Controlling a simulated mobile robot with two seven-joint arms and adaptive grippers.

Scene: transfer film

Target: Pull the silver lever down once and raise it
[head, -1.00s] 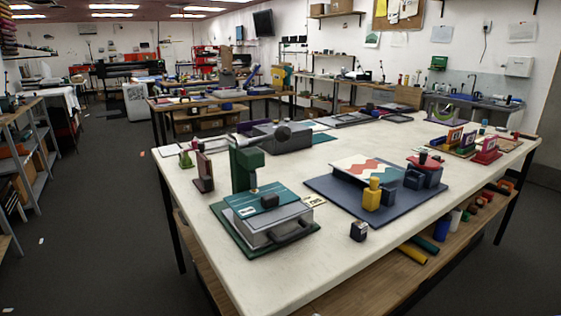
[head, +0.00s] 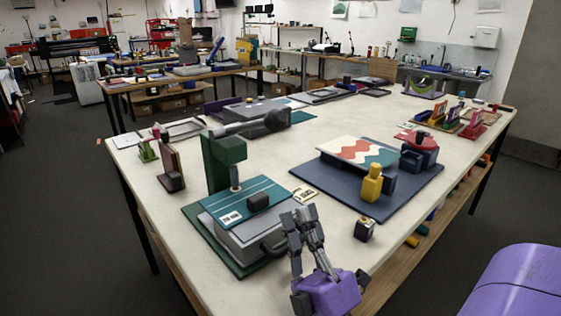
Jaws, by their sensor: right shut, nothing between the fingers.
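The green press (head: 222,165) stands near the left front of the white table. Its silver-grey lever (head: 238,127) runs from the top of the press to the right, close to level, and ends in a dark round knob (head: 277,119). Under the press lies a grey block with a teal top plate (head: 250,202) and a dark handle. My right gripper (head: 302,218), purple with grey fingers, is in front and to the right of the press, near that handle. It is shut and empty, apart from the lever and lower in the picture. My left gripper is out of view.
A blue mat (head: 400,204) to the right holds a patterned board (head: 358,150) and a yellow-topped tool (head: 372,184). A small dark bottle (head: 365,229) stands near the front edge. A grey box (head: 252,109) sits behind the lever.

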